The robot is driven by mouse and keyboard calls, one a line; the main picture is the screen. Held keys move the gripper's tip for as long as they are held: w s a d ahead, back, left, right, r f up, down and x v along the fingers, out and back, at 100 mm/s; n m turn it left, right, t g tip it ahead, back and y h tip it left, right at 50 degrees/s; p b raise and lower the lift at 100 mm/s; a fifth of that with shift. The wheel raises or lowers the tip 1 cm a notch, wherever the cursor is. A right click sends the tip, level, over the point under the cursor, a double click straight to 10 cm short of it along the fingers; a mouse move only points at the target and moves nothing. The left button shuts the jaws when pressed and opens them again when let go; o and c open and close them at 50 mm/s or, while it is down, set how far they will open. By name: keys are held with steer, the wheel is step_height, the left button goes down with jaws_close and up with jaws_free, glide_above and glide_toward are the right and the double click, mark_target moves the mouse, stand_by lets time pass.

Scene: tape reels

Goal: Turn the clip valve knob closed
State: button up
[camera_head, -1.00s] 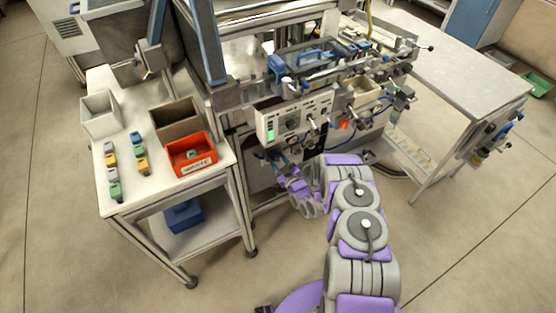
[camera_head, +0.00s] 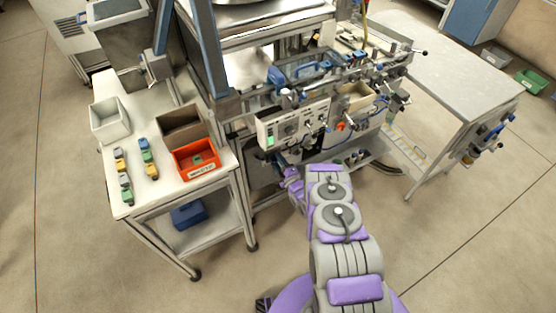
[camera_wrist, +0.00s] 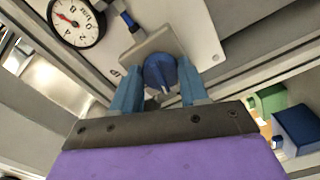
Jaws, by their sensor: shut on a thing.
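The blue clip valve knob (camera_wrist: 160,72) shows in the middle of the wrist view, in front of a grey metal plate (camera_wrist: 152,45). My gripper (camera_wrist: 160,88) has one blue finger on each side of the knob and is shut on it. A small light pointer mark shows on the lower part of the knob. In the head view, my arm reaches to the lower front of the machine, below the control panel (camera_head: 292,125). The gripper's tips and the knob are too small and hidden there to make out.
A round dial gauge (camera_wrist: 76,20) with a red needle sits at the upper left of the wrist view. In the head view, a side table (camera_head: 125,190) with an orange bin (camera_head: 193,170) stands left of my arm. A grey table (camera_head: 450,65) stands at right.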

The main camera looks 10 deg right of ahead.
steer(key=shift+s+a+f+n, duration=0.1)
steer(key=shift+f+n, duration=0.05)
steer(key=shift+n, duration=0.95)
steer(key=o, duration=0.8)
steer(key=shift+o, duration=1.3)
steer(key=v, duration=1.7)
steer(key=shift+s, duration=0.1)
